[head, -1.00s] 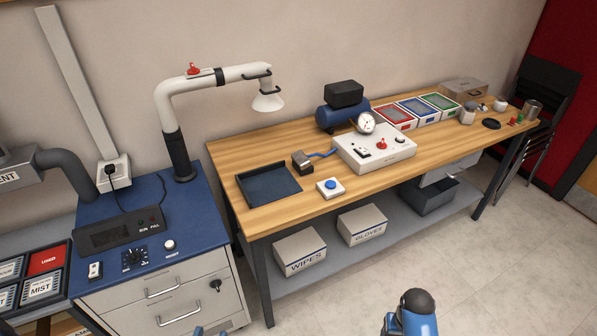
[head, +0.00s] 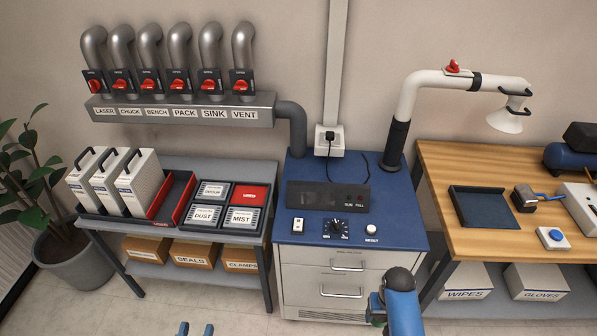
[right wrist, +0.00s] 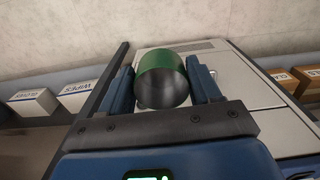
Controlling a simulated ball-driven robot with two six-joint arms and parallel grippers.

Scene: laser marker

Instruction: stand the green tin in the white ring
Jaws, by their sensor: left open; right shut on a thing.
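The green tin (right wrist: 160,63) is between the two fingers of my right gripper (right wrist: 163,84) in the right wrist view, with its round grey end facing the camera. My right gripper is shut on it. In the head view my right gripper (head: 377,307) is low in front of the blue-topped cabinet, and only a small green bit of the tin (head: 376,323) shows beside it. My left gripper (head: 195,329) shows only its two fingertips at the bottom edge, apart and empty. I cannot make out the white ring in either current view.
The blue-topped cabinet (head: 350,255) stands ahead. A grey bench (head: 110,226) with filter boxes and a tray of labelled tiles is left of it, and a wooden bench (head: 455,165) is right. A potted plant (head: 72,262) stands far left. Pale floor shows in front.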

